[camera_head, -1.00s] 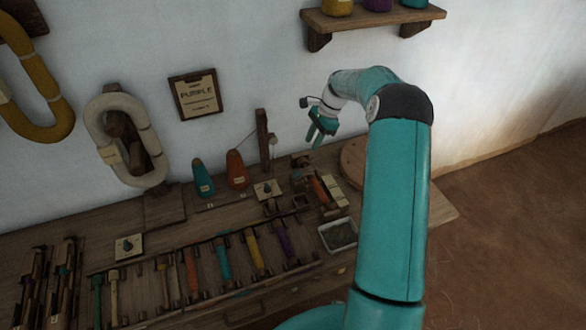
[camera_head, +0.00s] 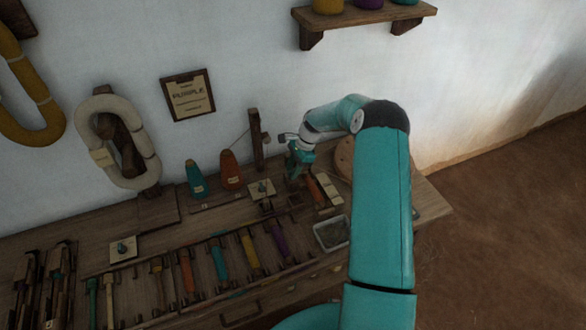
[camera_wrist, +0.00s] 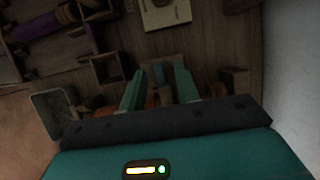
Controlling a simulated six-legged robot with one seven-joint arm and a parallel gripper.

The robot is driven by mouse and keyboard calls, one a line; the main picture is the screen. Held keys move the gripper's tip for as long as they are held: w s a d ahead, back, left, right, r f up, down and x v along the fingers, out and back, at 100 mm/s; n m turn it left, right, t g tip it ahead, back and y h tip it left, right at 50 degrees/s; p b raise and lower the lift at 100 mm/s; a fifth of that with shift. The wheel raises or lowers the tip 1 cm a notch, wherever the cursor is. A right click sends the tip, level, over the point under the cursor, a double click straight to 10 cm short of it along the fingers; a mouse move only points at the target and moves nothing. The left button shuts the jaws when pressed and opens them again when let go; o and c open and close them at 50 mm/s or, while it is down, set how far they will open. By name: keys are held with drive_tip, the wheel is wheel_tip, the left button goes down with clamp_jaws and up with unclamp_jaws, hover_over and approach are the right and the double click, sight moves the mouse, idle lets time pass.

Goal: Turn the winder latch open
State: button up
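My gripper (camera_head: 298,172) is low over the back right of the bench, above a wooden device with an orange part (camera_head: 316,190). In the wrist view my gripper (camera_wrist: 160,70) has its two teal fingers apart, with wooden parts beneath the gap and nothing clearly held. A pale plate with a small dark knob (camera_head: 262,188) lies left of the gripper; a pale plate also shows at the top of the wrist view (camera_wrist: 167,14). I cannot tell which part is the winder latch.
A wooden post (camera_head: 255,140) stands close behind and left of my gripper. An orange cone (camera_head: 231,170) and a teal cone (camera_head: 196,178) stand further left. A grey tray (camera_head: 332,234) is in front. Several coloured bobbins (camera_head: 249,252) fill the front rack.

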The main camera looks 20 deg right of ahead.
clamp_jaws()
drive_tip(key=shift+n, duration=0.3)
drive_tip(key=n, duration=0.1)
drive_tip(key=n+g, duration=0.1)
drive_tip(key=n, duration=0.1)
drive_tip(key=shift+w+a+n+g, duration=0.1)
drive_tip(key=shift+w+n+g, duration=0.1)
drive_tip(key=shift+n+g, duration=0.1)
drive_tip(key=n+g+h, duration=0.1)
drive_tip(key=n, duration=0.3)
drive_tip(key=shift+w+n, duration=0.1)
drive_tip(key=shift+n, duration=0.2)
drive_tip(key=n, duration=0.2)
drive_tip(key=n+g+h, duration=0.1)
drive_tip(key=n, duration=0.1)
drive_tip(key=shift+a+r+n+h, duration=0.1)
drive_tip(key=shift+a+n+h, duration=0.05)
drive_tip(key=shift+n+h, duration=0.15)
drive_tip(key=shift+a+n+g+h, duration=0.15)
drive_tip(key=shift+n+h, duration=0.3)
drive_tip(key=shift+n, duration=0.7)
drive_tip(key=shift+d+n+g+h, duration=0.1)
drive_tip(key=shift+n+g+h, duration=0.25)
drive_tip(key=shift+n, duration=0.8)
